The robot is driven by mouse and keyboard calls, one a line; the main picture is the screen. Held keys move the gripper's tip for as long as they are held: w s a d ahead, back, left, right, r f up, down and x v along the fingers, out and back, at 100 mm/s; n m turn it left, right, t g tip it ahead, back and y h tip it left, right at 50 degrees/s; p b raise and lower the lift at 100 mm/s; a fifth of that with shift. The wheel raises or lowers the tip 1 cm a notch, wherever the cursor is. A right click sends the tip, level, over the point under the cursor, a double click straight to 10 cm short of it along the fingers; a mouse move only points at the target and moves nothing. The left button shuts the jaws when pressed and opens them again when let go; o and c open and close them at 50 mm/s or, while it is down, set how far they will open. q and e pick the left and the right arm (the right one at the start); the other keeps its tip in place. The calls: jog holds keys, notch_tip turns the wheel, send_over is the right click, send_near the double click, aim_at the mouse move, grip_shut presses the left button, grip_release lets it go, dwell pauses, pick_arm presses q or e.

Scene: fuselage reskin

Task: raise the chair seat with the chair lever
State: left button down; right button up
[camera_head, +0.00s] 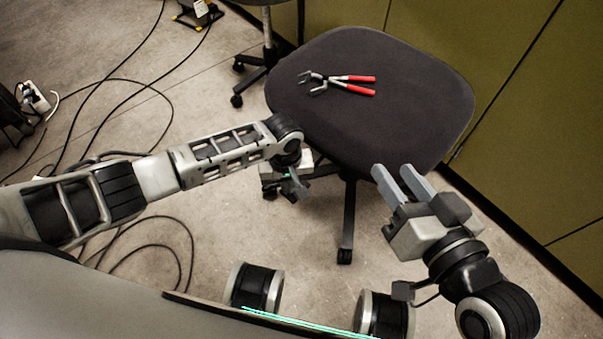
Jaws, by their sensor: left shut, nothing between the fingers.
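The chair seat (400,121) is a dark, rounded pad in the upper middle of the head view. A pair of pliers with red handles (345,84) lies on it. The chair lever cannot be made out; the area under the near edge of the seat is partly hidden by my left arm. My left gripper (297,190) points down beside the near left edge of the seat and is shut, with nothing seen in it. My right gripper (403,182) is at the near right edge of the seat, with its two grey fingers apart and nothing between them.
A chair leg with a caster (345,254) stands on the floor below the seat. Green panels (520,110) close off the right side behind the chair. Black cables (140,85) lie on the floor at left. A second wheeled base (262,70) stands behind the seat.

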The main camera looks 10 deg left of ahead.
pick_arm(q)
jog(key=shift+s+a+f, duration=0.2)
jog(key=shift+s+f, duration=0.05)
jog(key=shift+f, duration=0.05)
jog(key=shift+r+p, duration=0.6)
jog(key=shift+p, duration=0.4)
jog(key=shift+r+p, duration=0.2)
jog(key=shift+p, duration=0.1)
jog(key=shift+r+p, duration=0.4)
jog(key=shift+p, duration=0.25)
jog(key=shift+r, duration=0.1)
jog(key=shift+r+p, duration=0.45)
jog(key=shift+p, duration=0.35)
jog(key=shift+r, duration=0.15)
